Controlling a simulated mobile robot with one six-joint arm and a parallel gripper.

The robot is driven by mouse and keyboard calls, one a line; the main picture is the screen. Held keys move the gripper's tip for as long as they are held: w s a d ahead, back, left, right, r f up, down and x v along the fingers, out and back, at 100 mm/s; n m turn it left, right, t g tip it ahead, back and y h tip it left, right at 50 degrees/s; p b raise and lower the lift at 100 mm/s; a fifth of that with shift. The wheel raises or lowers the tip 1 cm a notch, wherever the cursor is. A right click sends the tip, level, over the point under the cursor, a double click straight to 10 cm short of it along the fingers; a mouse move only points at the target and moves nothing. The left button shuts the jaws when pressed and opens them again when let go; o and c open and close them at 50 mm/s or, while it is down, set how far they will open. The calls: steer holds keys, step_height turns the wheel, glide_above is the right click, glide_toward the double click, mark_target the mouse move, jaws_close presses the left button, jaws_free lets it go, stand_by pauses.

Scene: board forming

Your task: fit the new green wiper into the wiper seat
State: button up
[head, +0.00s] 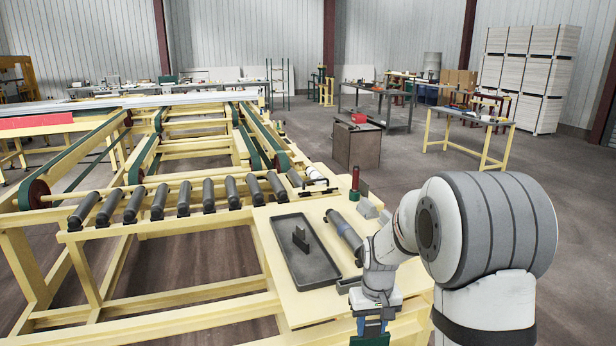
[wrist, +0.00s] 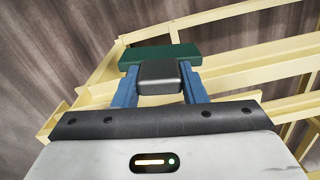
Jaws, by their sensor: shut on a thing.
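My gripper (head: 372,325) hangs at the bottom of the head view, low beside the pale board's front edge. In the wrist view its two blue fingers (wrist: 159,88) are closed on the dark grey block of the green wiper (wrist: 160,54). The wiper's green bar lies across beyond the fingertips, over the floor and yellow frame beams. In the head view only a dark green part shows at the bottom edge. I cannot make out the wiper seat for sure in either view.
A dark tray (head: 293,275) with a small dark upright piece (head: 301,238) lies on the pale board (head: 262,218). A grey cylinder (head: 343,229) lies to its right. A red-topped green item (head: 355,181) stands behind. Black rollers (head: 183,199) line the yellow frame at left.

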steer(key=w+f+m, duration=0.1)
steer(key=w+f, duration=0.3)
steer(key=f, duration=0.3)
steer(key=shift+w+d+b, duration=0.15)
steer(key=shift+d+b, duration=0.05)
steer(key=shift+b, duration=0.15)
steer(key=shift+f, duration=0.1)
